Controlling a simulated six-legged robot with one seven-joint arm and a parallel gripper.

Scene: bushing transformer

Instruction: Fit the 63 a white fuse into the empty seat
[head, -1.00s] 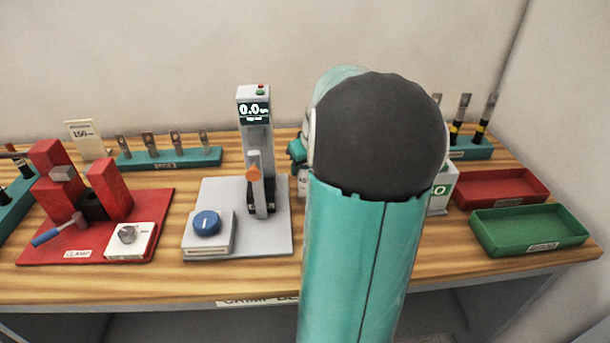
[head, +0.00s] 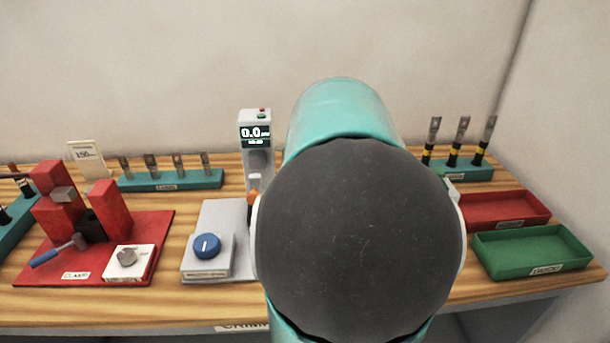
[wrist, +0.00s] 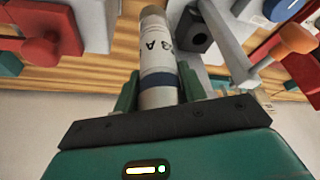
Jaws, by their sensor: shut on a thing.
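A white fuse (wrist: 158,62) with "3 A" showing in its print and a dark blue band is held in the wrist view. My gripper (wrist: 158,88) is shut around it, with a green finger on each side. The fuse's far end points away from my gripper, and its near end is hidden between the fingers. In the head view my arm hides my gripper and the fuse. I cannot make out the empty seat in either view.
A grey tester (head: 255,135) with a display and a blue dial (head: 207,246) stands left of my arm. A red clamp stand (head: 150,230) is farther left. Racks (head: 170,180) stand behind. Red (head: 505,210) and green (head: 530,250) trays lie right.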

